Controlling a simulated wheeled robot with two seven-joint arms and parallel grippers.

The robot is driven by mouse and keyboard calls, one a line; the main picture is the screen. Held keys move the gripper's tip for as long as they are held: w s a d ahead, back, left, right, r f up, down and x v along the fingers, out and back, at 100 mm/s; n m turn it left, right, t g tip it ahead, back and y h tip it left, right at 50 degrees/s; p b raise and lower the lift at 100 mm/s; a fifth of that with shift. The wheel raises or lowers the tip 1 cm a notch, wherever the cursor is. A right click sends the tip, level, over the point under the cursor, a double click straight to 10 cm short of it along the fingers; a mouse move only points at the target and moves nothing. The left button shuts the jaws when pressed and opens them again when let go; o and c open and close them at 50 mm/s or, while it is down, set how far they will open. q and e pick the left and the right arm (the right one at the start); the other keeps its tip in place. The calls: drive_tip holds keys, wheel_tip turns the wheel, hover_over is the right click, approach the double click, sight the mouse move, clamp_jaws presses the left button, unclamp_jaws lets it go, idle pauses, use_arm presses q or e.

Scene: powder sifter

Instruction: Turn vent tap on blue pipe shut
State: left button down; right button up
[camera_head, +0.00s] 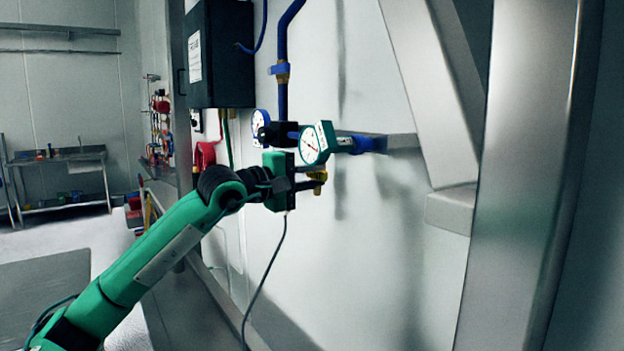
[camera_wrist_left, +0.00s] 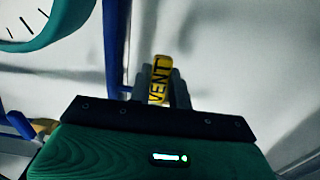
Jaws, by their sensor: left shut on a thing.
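The vent tap shows as a yellow handle marked "VENT" (camera_wrist_left: 159,80) in the left wrist view. In the head view its yellow part (camera_head: 317,174) is small and partly covered by the fingers. My left gripper (camera_head: 314,178) is shut on this handle, with one dark finger on each side of it in the wrist view. The blue pipe (camera_head: 283,40) runs down the pale wall in the head view, above the gripper. The joint between tap and pipe is hidden behind gauges and gripper. My right gripper is in neither view.
A green-rimmed gauge (camera_head: 312,145) sits just above my left gripper, with a blue-rimmed gauge (camera_head: 260,126) to its left. A black box (camera_head: 220,55) hangs at upper left. A slanted metal beam (camera_head: 418,80) and a broad metal post (camera_head: 530,180) stand at right.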

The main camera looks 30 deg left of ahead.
use_arm(q)
drive_tip(key=shift+f, duration=0.2)
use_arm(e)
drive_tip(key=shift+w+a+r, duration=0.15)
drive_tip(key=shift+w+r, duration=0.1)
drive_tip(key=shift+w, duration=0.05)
use_arm(q)
drive_tip(key=c, duration=1.3)
unclamp_jaws()
drive_tip(key=shift+s+a, duration=0.1)
drive_tip(key=shift+s, duration=0.15)
drive_tip(key=shift+b+v, duration=3.75)
drive_tip(key=shift+v, duration=2.9)
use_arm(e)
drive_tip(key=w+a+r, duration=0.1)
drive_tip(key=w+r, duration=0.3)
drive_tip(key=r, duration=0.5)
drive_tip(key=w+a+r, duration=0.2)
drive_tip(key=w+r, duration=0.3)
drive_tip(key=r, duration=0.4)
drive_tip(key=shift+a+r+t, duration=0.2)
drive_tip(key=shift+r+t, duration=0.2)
